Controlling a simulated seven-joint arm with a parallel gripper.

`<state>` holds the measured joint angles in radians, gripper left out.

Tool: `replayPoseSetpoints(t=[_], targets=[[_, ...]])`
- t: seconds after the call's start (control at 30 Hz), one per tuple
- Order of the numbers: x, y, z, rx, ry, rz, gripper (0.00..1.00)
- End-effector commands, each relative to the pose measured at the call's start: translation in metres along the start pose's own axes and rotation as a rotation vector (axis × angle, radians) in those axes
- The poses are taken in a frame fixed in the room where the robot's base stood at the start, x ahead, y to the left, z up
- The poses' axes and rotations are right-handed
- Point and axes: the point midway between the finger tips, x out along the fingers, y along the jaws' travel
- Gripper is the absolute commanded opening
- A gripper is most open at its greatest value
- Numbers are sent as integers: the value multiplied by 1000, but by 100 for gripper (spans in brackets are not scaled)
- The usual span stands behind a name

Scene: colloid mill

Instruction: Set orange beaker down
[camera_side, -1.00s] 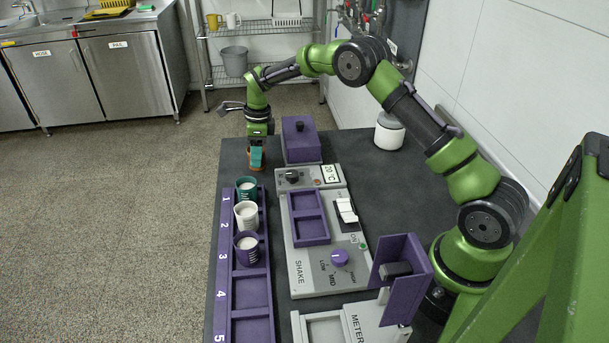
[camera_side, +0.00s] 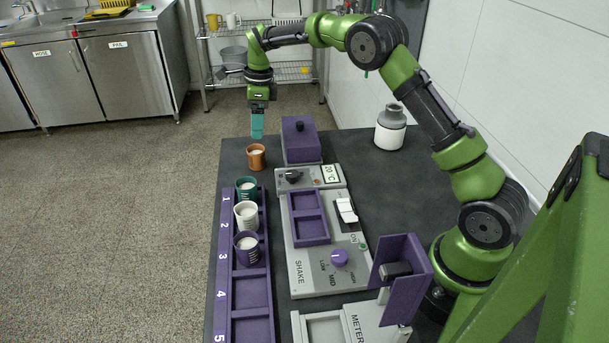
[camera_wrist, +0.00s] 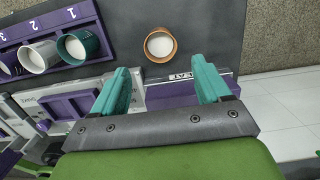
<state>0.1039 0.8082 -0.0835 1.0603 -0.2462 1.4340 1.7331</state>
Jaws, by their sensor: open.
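The orange beaker (camera_side: 256,157) stands upright on the dark tabletop, just beyond the numbered rack, with white contents inside. In the wrist view the orange beaker (camera_wrist: 160,45) stands apart from the fingers, beyond the gap between them. My gripper (camera_side: 257,133) is above the beaker in the side view, pointing down and clear of it. In the wrist view my gripper (camera_wrist: 164,85) shows two teal fingers spread wide with nothing between them.
The purple rack (camera_side: 223,265) holds a green beaker (camera_side: 246,188), a white beaker (camera_side: 247,215) and a purple beaker (camera_side: 247,247); its nearer slots are empty. A purple lidded box (camera_side: 300,146) stands right of the orange beaker. The shaker (camera_side: 310,270) and a white-grey jar (camera_side: 390,135) are farther right.

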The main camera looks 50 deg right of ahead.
Motion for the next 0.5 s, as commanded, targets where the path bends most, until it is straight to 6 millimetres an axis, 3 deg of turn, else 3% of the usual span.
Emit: replayPoseSetpoints(t=[0.27, 0.37, 0.5], targets=[[-32, 3, 0, -29, -8, -7, 76], [-55, 16, -1, -129, -33, -26, 76], [-103, 54, -10, -404, -86, -87, 76]])
